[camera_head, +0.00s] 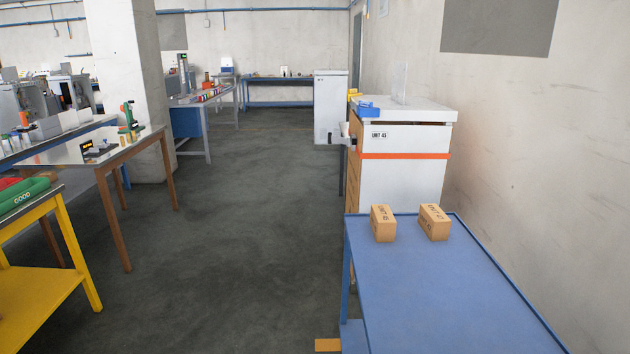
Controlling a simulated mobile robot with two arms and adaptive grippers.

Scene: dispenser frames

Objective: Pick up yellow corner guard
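A small yellow piece (354,96) shows at the far left edge of the white cabinet's top, behind a blue piece (368,108). It is too small to tell for sure whether it is the yellow corner guard. The white cabinet (400,185) has an orange stripe and a label that seems to read "UNIT 43". Neither of my grippers is in view.
A blue table (440,290) with two cardboard boxes, a left box (383,224) and a right box (434,223), stands in front of the cabinet. A yellow bench (40,300) and a brown-legged table (115,160) stand at left. The grey floor between is clear.

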